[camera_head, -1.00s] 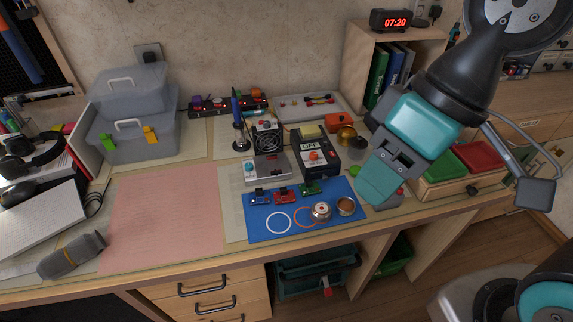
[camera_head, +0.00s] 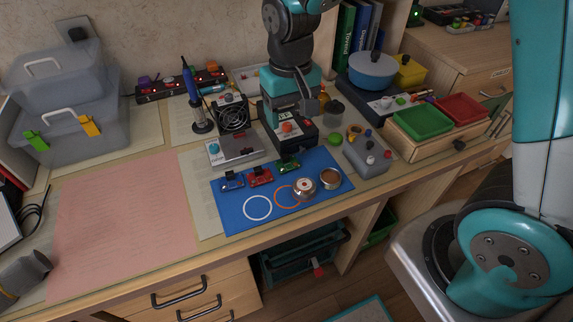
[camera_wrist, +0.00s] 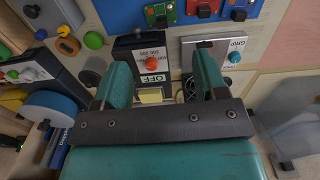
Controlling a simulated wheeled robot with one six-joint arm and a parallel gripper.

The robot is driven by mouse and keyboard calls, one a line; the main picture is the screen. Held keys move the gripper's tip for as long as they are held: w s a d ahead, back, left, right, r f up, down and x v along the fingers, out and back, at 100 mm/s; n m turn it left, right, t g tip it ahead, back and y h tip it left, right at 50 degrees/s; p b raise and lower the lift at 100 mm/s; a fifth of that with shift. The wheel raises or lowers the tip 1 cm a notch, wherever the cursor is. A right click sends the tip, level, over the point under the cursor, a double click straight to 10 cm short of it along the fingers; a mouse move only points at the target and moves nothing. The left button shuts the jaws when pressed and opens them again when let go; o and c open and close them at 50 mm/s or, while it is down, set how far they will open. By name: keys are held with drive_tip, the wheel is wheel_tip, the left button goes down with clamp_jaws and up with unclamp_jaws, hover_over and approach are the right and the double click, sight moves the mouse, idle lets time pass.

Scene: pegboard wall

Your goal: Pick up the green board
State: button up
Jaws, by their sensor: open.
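The green board (camera_head: 289,165) is small and stands out at the top right of a blue mat (camera_head: 255,226), right of a red board (camera_head: 260,177) and a blue board (camera_head: 231,181). My gripper (camera_head: 291,110) is open and empty, above the black station with the OFF display, behind the green board. In the wrist view my gripper (camera_wrist: 163,72) has its two teal fingers wide apart, with the station between and beyond them.
A black station (camera_head: 292,135) stands just behind the mat. A white ring (camera_head: 257,208) and tins lie on the mat. A pink sheet (camera_head: 120,225) is clear.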

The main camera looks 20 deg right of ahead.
sight(290, 167)
wheel_tip(290, 167, down, 15)
drive_tip(key=shift+w+r, duration=0.1)
drive_tip(key=c, duration=0.6)
drive_tip(key=shift+o, duration=0.2)
drive_tip(key=shift+r, duration=0.1)
